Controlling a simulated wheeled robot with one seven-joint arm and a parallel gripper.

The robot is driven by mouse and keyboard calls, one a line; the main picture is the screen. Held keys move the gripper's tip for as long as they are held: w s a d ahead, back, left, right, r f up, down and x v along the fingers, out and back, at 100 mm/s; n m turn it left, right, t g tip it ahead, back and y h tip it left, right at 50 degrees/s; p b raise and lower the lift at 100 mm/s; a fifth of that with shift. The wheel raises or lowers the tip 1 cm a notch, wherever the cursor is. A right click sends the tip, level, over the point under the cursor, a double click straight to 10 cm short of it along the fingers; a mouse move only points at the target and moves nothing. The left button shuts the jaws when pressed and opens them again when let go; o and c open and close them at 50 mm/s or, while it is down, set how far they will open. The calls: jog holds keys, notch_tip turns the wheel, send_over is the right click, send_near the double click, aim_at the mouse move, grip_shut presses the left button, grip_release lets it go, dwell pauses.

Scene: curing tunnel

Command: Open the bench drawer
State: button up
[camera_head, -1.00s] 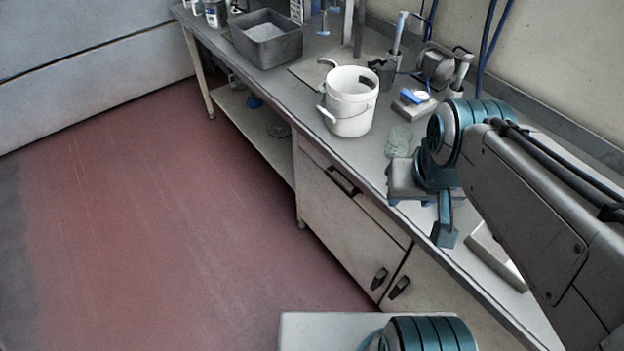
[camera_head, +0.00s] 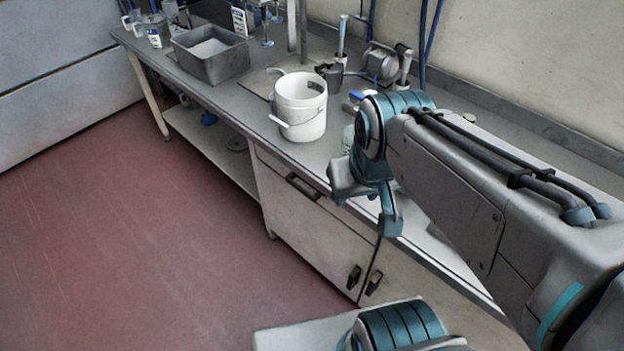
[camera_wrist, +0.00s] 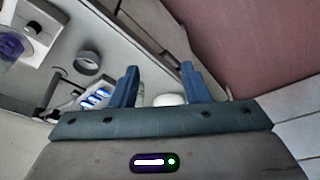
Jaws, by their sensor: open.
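The bench drawer (camera_head: 325,202) is the pale, shallow front just under the bench top, above a cupboard door. It looks closed, flush with the bench front. Its dark handle (camera_head: 302,187) is near its left part. I cannot make out the handle in the wrist view.
A white bucket (camera_head: 300,108) stands on the bench top (camera_head: 240,100) behind the drawer. A grey bin (camera_head: 210,54) is farther left. Cupboard handles (camera_head: 354,277) project below the drawer. The red floor (camera_head: 150,250) before the bench is clear.

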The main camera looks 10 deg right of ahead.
notch_tip(320, 180, down, 12)
jog(key=w+d+f+g+h+b, duration=0.1)
jog(key=w+d+g+h+b, duration=0.2)
jog(key=b, duration=0.5)
jog(key=n+t+h+b, duration=0.7)
jog(key=n+t+b, duration=0.65)
jog(key=b, duration=0.75)
send_near(299, 190)
jog(key=shift+m+t, duration=0.55)
jog(key=shift+m, duration=0.4)
jog(key=x, duration=1)
jog(key=shift+d+f+b, duration=0.3)
jog(key=shift+d, duration=0.1)
jog(key=shift+c, duration=0.3)
jog(key=shift+a, duration=0.1)
grip_shut()
